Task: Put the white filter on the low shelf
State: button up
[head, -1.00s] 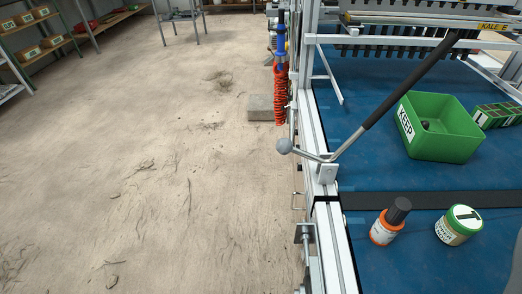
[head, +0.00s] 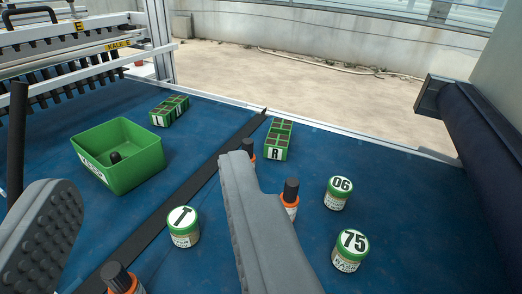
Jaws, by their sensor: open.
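My gripper (head: 146,178) is open and empty, its two grey fingers spread wide over the blue bed of the seeder. I see no white filter in the current view. No low shelf shows in it either. The right finger hides part of the bed and partly covers two small orange-and-black bottles.
On the blue bed (head: 340,262) stand a green bin (head: 135,170), green-lidded jars marked T (head: 184,228), 06 (head: 338,194) and 75 (head: 349,252), an orange-and-black bottle (head: 120,280), and green tray blocks marked L (head: 168,111) and R (head: 277,140). A dark roller (head: 480,150) stands at right.

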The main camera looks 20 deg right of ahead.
jog(key=w+d+f+g, duration=0.1)
jog(key=w+d+f, duration=0.25)
jog(key=w, duration=0.25)
jog(key=w+d+f, duration=0.3)
jog(key=w+d, duration=0.1)
jog(key=w, duration=0.3)
jog(key=g+y, duration=0.2)
send_near(250, 144)
jog(key=shift+n, duration=0.3)
jog(key=shift+x, duration=5.65)
grip_shut()
